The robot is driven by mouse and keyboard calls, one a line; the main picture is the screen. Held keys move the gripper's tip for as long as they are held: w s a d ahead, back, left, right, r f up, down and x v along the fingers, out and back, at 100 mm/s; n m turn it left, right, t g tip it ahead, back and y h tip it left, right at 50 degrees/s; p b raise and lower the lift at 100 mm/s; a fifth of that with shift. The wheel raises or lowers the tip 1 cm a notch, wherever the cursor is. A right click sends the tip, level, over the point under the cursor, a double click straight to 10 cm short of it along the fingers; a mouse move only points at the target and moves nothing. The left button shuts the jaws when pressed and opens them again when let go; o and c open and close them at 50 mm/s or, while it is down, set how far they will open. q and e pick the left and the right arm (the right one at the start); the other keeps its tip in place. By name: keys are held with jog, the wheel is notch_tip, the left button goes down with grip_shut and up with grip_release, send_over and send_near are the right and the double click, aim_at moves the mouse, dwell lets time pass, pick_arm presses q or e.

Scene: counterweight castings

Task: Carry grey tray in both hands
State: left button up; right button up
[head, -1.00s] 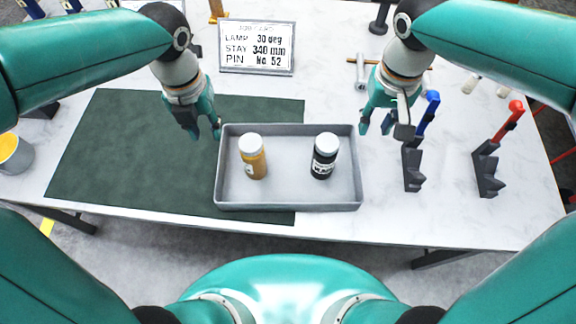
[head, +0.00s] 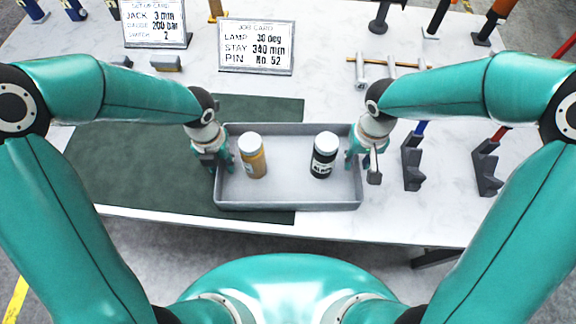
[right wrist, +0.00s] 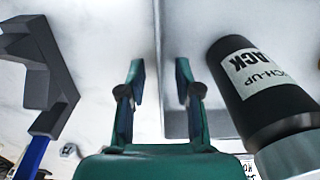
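The grey tray (head: 290,205) sits on the white table, its left part over the dark green mat. Inside it stand a yellow-brown bottle (head: 255,162) and a black bottle (head: 322,162), both with white caps. My left gripper (head: 221,163) is at the tray's left wall, its fingers seemingly apart on either side of the rim. My right gripper (head: 360,160) is at the right wall. In the right wrist view its fingers (right wrist: 160,78) are open, with the tray wall between them and a gap on each side. The black bottle (right wrist: 262,90) is close beside the inner finger.
The green mat (head: 130,170) lies left of the tray. Dark stands (head: 412,165) (head: 486,168) with blue and red handles are right of it. A sign card (head: 256,46) stands behind, with metal T-shaped pieces (head: 361,72) to its right.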

pick_arm(q)
jog(key=shift+f, duration=0.15)
pick_arm(e)
jog(key=shift+f, duration=0.15)
pick_arm(q)
grip_shut()
pick_arm(e)
grip_shut()
